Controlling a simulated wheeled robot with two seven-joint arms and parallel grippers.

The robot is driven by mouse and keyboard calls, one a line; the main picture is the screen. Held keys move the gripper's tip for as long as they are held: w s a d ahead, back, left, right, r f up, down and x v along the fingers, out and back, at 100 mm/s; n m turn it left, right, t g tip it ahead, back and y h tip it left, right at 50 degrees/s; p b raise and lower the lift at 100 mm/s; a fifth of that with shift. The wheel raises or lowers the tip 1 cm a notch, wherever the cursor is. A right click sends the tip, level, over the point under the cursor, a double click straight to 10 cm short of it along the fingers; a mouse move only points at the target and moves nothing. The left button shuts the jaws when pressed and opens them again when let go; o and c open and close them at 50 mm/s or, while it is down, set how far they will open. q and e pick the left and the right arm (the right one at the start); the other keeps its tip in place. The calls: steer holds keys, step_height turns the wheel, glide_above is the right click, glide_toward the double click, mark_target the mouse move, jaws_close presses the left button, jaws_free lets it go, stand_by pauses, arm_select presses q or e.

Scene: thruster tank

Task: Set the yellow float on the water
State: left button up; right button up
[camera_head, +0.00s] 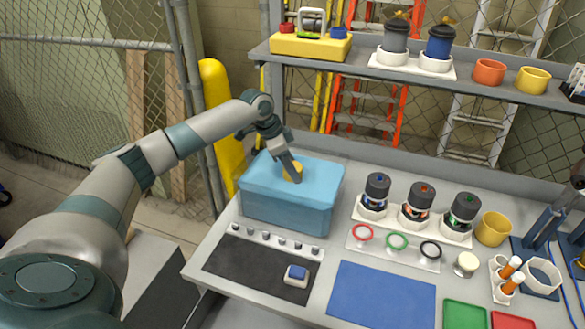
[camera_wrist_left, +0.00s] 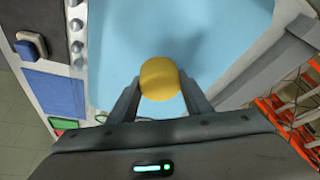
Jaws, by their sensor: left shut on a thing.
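The yellow float (camera_head: 289,170) is a small round ball held between the fingers of my left gripper (camera_head: 293,172). It also shows in the left wrist view (camera_wrist_left: 160,78), with one finger on each side of it. The gripper points down over the light-blue water (camera_head: 322,178) in the blue tank (camera_head: 285,214). The float is inside the tank's outline, near the middle of the water. I cannot tell whether the float touches the water. A gripper finger hides part of the float in the head view. My right gripper is not in view.
A dark mat (camera_head: 245,268) with a blue-and-white block (camera_head: 296,275) lies in front of the tank. Several dark-capped thrusters (camera_head: 377,187) stand to its right. A shelf (camera_head: 400,73) runs above the bench's back. A blue mat (camera_head: 382,296) lies at the front.

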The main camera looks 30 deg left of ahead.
arm_select(q)
steer(key=o, duration=1.1)
steer(key=shift+s+a+r, duration=0.15)
steer(key=shift+a+r, duration=0.05)
steer(key=shift+r, duration=0.25)
steer(key=b+v, duration=0.4)
steer(key=v, duration=1.2)
steer(key=shift+r+b, duration=0.15)
steer(key=shift+b, duration=0.25)
